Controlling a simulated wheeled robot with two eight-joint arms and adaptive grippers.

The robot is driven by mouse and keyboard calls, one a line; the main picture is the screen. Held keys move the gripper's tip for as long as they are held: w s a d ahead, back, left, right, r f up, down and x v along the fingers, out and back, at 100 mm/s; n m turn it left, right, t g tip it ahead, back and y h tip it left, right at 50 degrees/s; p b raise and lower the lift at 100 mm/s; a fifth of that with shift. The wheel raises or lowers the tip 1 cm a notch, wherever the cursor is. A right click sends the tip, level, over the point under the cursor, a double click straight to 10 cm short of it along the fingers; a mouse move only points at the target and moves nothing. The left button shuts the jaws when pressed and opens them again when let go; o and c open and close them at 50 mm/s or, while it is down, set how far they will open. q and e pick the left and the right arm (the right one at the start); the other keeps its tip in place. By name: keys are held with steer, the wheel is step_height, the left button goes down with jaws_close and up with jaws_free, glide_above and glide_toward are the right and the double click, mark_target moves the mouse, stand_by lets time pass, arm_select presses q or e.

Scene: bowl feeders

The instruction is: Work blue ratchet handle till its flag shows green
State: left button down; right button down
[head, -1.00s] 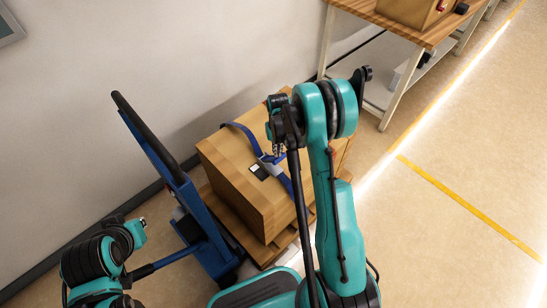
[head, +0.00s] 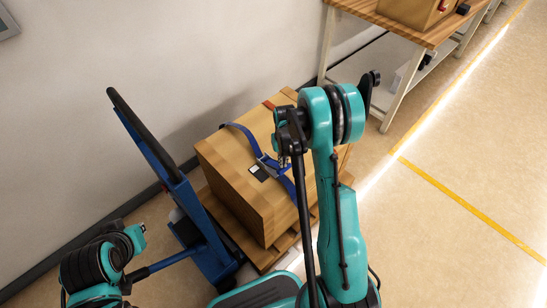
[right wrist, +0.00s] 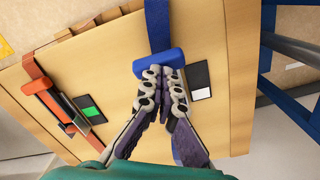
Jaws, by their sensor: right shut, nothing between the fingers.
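The blue ratchet handle (right wrist: 158,62) sits on a blue strap across a wooden crate (right wrist: 237,105). In the head view the blue ratchet (head: 270,163) is on top of the crate, partly behind my right gripper (head: 284,158). In the right wrist view my right gripper (right wrist: 161,88) is shut and empty, its fingertips at the near edge of the handle; I cannot tell whether they touch it. The blue ratchet's flag plate (right wrist: 200,80), right of the handle, shows white on black, no green.
An orange strap with its own ratchet (right wrist: 58,98) crosses the crate at left; its flag (right wrist: 91,112) shows green. A blue cart frame (head: 170,180) stands close on the crate's left. A wooden table (head: 400,25) is behind. Floor at right is clear.

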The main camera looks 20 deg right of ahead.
mark_target(279, 166)
steer(key=shift+s+d+f, duration=0.1)
steer(key=shift+s+f, duration=0.2)
steer(key=shift+f, duration=0.4)
steer(key=w+a+r+p, duration=0.1)
steer(key=w+r+p, duration=0.3)
steer(key=r, duration=0.3)
steer(key=shift+w+a+r, duration=0.25)
steer(key=shift+w+a, duration=0.1)
steer(key=shift+w, duration=0.15)
steer(key=shift+s+d+f+b, duration=0.2)
steer(key=shift+s+f+b, duration=0.4)
steer(key=shift+f+b, duration=0.2)
steer(key=shift+s+d+f+b, duration=0.2)
steer(key=shift+s+f+b, duration=0.45)
steer(key=shift+f, duration=0.25)
